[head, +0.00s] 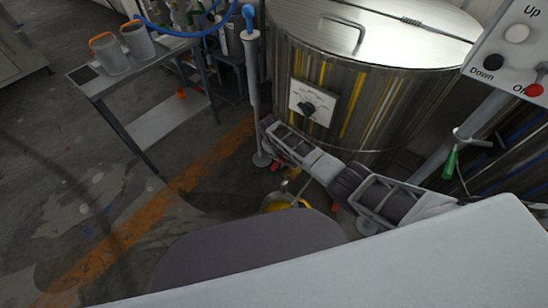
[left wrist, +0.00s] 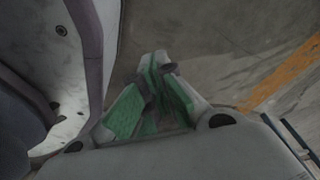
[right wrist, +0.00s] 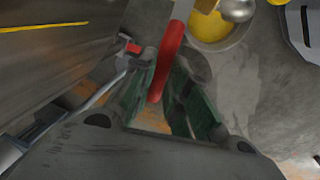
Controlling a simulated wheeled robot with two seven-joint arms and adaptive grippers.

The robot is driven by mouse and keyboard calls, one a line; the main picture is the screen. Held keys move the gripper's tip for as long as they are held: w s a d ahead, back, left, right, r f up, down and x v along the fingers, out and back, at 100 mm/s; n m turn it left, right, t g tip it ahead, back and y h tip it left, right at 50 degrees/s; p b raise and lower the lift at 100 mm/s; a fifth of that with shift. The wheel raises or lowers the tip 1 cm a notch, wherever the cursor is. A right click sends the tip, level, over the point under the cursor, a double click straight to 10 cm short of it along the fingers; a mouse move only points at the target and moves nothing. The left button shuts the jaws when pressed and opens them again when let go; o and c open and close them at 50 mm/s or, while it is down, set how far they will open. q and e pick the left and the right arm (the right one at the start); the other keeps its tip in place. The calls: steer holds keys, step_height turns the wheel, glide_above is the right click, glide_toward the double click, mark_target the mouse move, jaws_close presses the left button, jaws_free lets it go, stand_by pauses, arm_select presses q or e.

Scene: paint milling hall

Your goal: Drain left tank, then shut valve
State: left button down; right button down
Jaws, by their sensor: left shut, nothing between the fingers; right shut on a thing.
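The left tank (head: 365,85) is a large steel drum with a lid and a dial panel (head: 318,103) on its front. In the right wrist view, my right gripper (right wrist: 166,78) is shut on a long red handle (right wrist: 168,60), which looks like the valve's lever. The valve body and the handle's angle are not clear. A yellow container (right wrist: 212,30) lies just beyond, with rounded metal over it; it also shows low beside the tank in the head view (head: 285,203). My left gripper (left wrist: 160,72) is shut and empty above the floor, out of the head view.
A second steel tank (head: 510,150) stands at the right edge, near a control box (head: 515,55) with Up and Down buttons. A grey pole (head: 252,90) stands left of the left tank. A metal table (head: 150,70) with two cans stands at the upper left. The floor between is clear.

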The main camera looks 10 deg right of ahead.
steer(key=shift+w+d+m, duration=0.2)
steer(key=shift+w+m, duration=0.05)
steer(key=shift+m, duration=0.15)
steer(key=shift+d, duration=0.1)
steer(key=c, duration=1.8)
jaws_free()
steer(key=shift+c, duration=0.2)
steer(key=o, duration=0.5)
steer(key=shift+c, duration=0.2)
arm_select(q)
steer(key=shift+w+d+r, duration=0.1)
steer(key=shift+w+d, duration=0.05)
steer(key=shift+d, duration=0.05)
arm_select(e)
steer(key=shift+r, duration=0.1)
steer(key=shift+r, duration=0.15)
